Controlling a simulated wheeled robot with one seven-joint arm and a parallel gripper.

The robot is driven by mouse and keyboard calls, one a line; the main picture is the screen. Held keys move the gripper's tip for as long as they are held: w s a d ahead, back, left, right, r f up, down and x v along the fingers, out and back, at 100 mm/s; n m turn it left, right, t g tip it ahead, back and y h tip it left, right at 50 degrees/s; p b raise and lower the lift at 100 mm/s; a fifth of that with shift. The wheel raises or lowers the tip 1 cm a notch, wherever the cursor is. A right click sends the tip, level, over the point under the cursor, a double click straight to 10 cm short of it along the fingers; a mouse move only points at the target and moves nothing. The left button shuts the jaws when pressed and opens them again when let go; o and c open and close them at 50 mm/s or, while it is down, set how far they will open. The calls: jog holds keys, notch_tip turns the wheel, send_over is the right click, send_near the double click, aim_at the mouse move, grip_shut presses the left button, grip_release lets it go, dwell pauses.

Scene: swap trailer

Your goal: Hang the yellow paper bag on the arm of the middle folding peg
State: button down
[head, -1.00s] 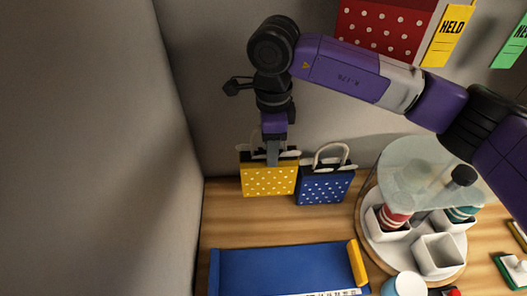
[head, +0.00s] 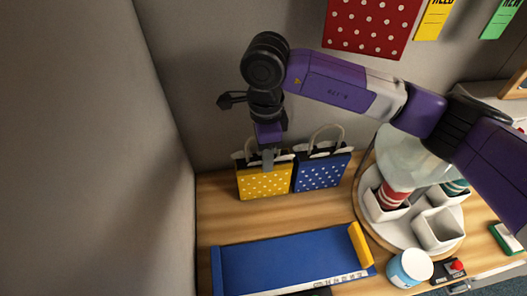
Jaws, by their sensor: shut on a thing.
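The yellow paper bag (head: 264,182) with white dots stands upright at the back left of the wooden counter, below my gripper. My gripper (head: 268,160) points down at the bag's top and is shut on the yellow bag, apparently at its handle or upper edge. The exact grip is hidden behind the fingers. A blue dotted paper bag (head: 321,174) with a pale handle stands close on its right. No folding peg can be made out in this view.
A blue tray (head: 290,264) with a yellow end lies in front. A round carousel with white cups (head: 438,229) stands at right, near a white jar (head: 409,268) and a red-button box (head: 447,270). A red dotted panel (head: 368,26) hangs on the back wall. A grey wall closes the left.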

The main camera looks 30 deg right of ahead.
jog(key=shift+f, duration=0.25)
jog(key=c, duration=0.7)
grip_release()
jog(key=shift+r, duration=0.1)
jog(key=shift+r+p, duration=0.15)
jog(key=shift+p, duration=0.3)
